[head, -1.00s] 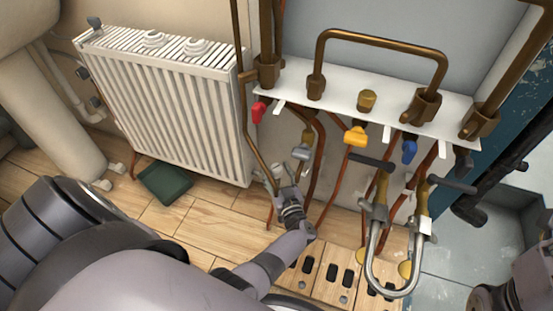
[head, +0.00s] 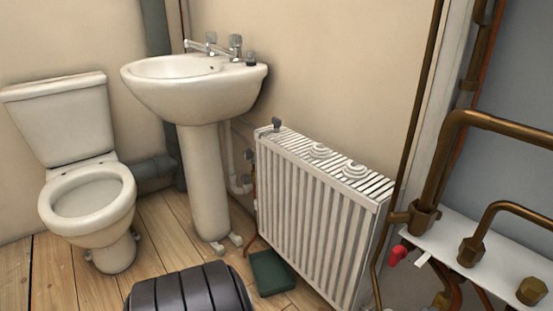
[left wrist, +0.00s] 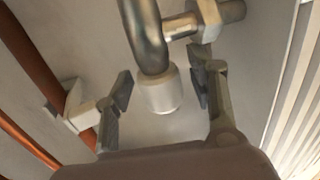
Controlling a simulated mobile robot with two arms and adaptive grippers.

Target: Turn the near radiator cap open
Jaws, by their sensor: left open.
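In the left wrist view a pale, short cylindrical cap (left wrist: 160,92) sits at the end of a grey metal pipe. My left gripper (left wrist: 162,86) is open, with one finger on each side of the cap. A gap shows between the cap and each finger. In the head view the white radiator (head: 318,215) stands against the wall, and its ribbed side also shows at the right of the left wrist view (left wrist: 302,100). The radiator's near lower end is out of the head view, so the cap is not seen there. My right gripper is not in view.
A metal fitting (left wrist: 208,18) joins the pipe close above the right finger. Copper pipes (left wrist: 30,60) with a clip run at the left. In the head view a white manifold shelf (head: 500,262) with a red valve handle (head: 397,256) stands right of the radiator. A green box (head: 271,273) lies on the floor.

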